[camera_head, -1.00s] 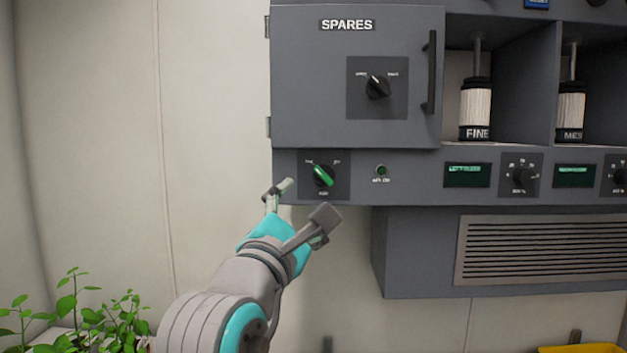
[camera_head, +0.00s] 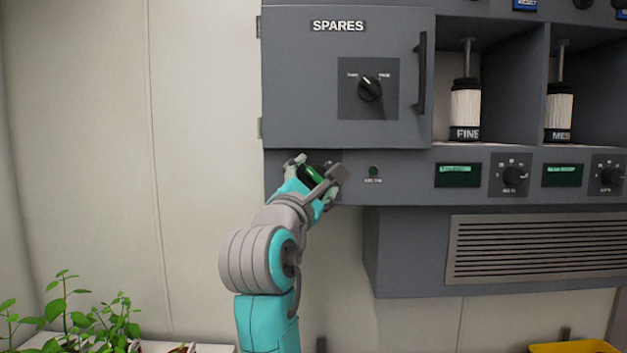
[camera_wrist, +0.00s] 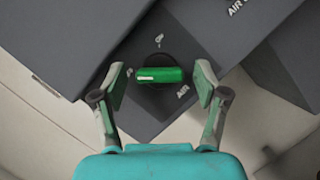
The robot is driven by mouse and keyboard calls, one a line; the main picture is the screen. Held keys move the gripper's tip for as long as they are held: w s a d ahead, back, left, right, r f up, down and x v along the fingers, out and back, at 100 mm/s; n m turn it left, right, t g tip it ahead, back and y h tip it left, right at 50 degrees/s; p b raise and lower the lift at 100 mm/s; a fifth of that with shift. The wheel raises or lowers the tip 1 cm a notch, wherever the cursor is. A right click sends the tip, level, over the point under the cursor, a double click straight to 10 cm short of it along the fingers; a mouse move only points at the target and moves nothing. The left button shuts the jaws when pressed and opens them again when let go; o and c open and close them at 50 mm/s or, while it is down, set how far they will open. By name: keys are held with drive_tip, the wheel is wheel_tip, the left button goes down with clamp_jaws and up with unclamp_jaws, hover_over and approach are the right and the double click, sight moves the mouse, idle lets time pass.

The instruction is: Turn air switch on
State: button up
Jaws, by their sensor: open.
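The air switch is a green rotary knob on a dark square plate, low on the grey cabinet's left end. In the wrist view the green knob (camera_wrist: 160,75) lies between my two open fingertips (camera_wrist: 160,84), with a visible gap on each side. Its white mark is at the knob's left end, and part of the lettering around it is hidden by a finger. In the head view the knob (camera_head: 315,174) is partly covered by my gripper (camera_head: 318,170), which reaches up in front of it.
The SPARES door (camera_head: 345,80) with a black knob (camera_head: 369,88) is just above. A vent box (camera_head: 410,250) hangs below right. Green plants (camera_head: 85,315) stand at lower left.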

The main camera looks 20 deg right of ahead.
drive_tip(key=c, duration=1.2)
drive_tip(key=shift+o, duration=0.2)
drive_tip(key=shift+m, duration=0.3)
drive_tip(key=m+g, duration=0.1)
drive_tip(key=m, duration=0.1)
drive_tip(key=m+g, duration=0.1)
drive_tip(key=m, duration=0.2)
drive_tip(key=shift+r+h, duration=0.1)
drive_tip(key=shift+h, duration=0.2)
drive_tip(key=m+g, duration=0.2)
drive_tip(key=m, duration=0.2)
drive_tip(key=shift+y, duration=0.4)
drive_tip(key=m+g+y, duration=0.1)
drive_tip(key=m, duration=0.3)
drive_tip(key=shift+r, duration=0.15)
drive_tip(key=shift+m+y, duration=1.1)
drive_tip(key=shift+m, duration=0.5)
